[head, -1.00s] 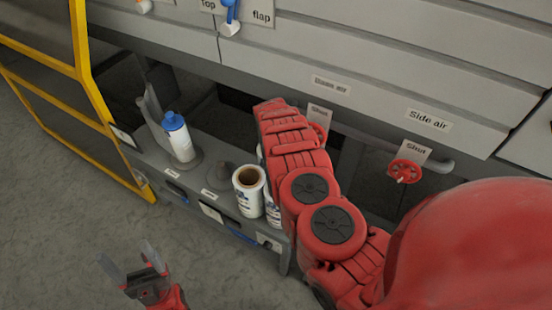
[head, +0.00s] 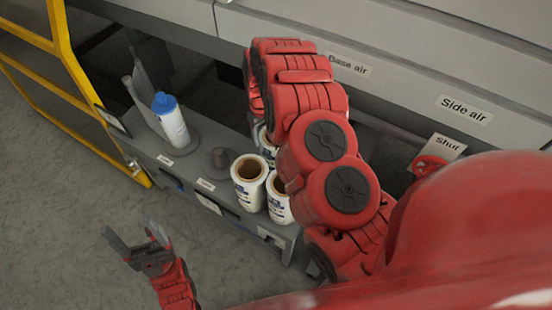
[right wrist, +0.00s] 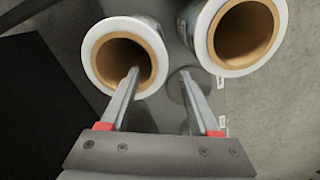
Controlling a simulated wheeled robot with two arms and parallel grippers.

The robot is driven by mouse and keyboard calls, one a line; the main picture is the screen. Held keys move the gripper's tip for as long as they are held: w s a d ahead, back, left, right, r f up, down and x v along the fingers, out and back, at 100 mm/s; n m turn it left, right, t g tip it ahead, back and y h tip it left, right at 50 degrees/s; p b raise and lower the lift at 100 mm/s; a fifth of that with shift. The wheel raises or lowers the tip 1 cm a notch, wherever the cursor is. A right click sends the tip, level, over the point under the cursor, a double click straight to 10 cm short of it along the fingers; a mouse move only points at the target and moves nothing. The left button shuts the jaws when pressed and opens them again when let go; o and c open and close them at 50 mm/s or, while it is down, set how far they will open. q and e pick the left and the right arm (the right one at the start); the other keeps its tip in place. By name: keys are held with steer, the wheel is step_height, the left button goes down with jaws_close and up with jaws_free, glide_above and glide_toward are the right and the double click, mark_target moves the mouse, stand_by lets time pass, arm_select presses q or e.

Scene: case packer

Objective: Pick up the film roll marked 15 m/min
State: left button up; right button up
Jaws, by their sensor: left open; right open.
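White film rolls with brown cores stand upright on the grey shelf: one at the front left (head: 247,197), one beside it (head: 279,207), and one behind (head: 266,146), partly hidden by my right arm. No 15 m/min marking is readable. In the right wrist view, my right gripper (right wrist: 159,72) is open, with one finger over the core opening of the left roll (right wrist: 91,50) and the other finger right of that roll. Another roll (right wrist: 207,40) is at upper right. The head view hides this gripper behind its arm. My left gripper (head: 131,230) is open and empty above the floor.
A white bottle with a blue cap (head: 170,120) stands on the shelf, left of the rolls. A yellow frame (head: 62,60) stands at far left. Grey panels and a red valve handle (head: 430,165) are behind my right arm. The floor at lower left is clear.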

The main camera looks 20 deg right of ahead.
mark_target(264, 143)
steer(key=shift+f+p, duration=0.4)
steer(key=shift+p, duration=0.05)
steer(key=shift+s+f, duration=0.15)
steer(key=shift+f, duration=0.3)
steer(key=shift+f+p, duration=0.65)
steer(key=shift+f, duration=0.1)
steer(key=shift+f+p, duration=0.5)
steer(key=shift+f, duration=0.3)
steer(key=shift+d+f, duration=0.1)
steer(key=shift+f, duration=1.15)
steer(key=shift+c, duration=0.3)
jaws_close()
